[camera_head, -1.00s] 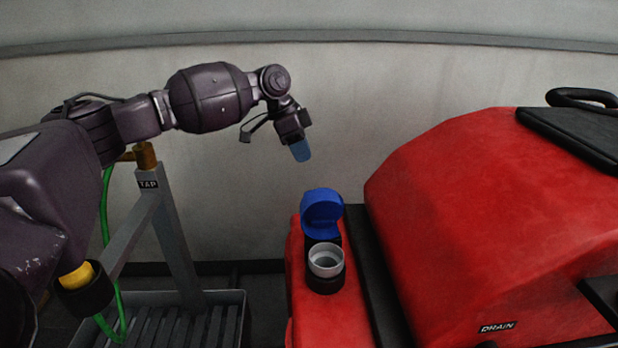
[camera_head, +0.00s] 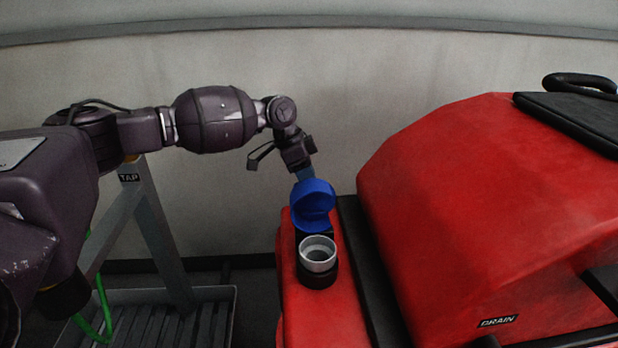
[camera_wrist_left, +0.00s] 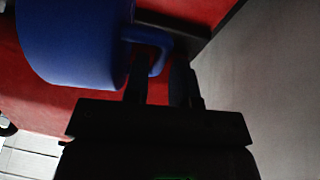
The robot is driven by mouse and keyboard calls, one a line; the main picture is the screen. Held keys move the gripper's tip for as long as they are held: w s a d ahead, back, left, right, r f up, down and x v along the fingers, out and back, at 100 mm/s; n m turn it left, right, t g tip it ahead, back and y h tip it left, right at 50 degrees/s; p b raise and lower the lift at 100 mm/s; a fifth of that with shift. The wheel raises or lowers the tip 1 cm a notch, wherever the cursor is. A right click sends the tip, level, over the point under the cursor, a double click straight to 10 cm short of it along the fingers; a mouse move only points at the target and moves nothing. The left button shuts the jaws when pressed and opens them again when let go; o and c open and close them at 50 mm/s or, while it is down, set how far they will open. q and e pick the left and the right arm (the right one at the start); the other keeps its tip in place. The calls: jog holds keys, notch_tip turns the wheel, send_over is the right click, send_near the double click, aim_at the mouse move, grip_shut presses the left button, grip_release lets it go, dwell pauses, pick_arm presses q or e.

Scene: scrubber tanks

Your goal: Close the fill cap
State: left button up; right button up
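The blue fill cap (camera_head: 313,205) stands tilted open on its hinge behind the grey-rimmed filler neck (camera_head: 318,254), whose opening is uncovered. The fingers show a narrow gap. Whether they touch the cap is unclear. My right gripper is not in view.
The red machine body (camera_head: 480,210) with a DRAIN label rises right of the filler, past a black strip (camera_head: 365,265). A grey TAP stand (camera_head: 150,225) with a green hose (camera_head: 103,305) and a slatted tray (camera_head: 222,300) are at left. A wall stands behind.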

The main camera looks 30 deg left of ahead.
pick_arm(q)
jog(key=shift+d+f, duration=0.1)
jog(key=shift+f, duration=0.15)
jog(key=shift+c, duration=0.3)
grip_shut()
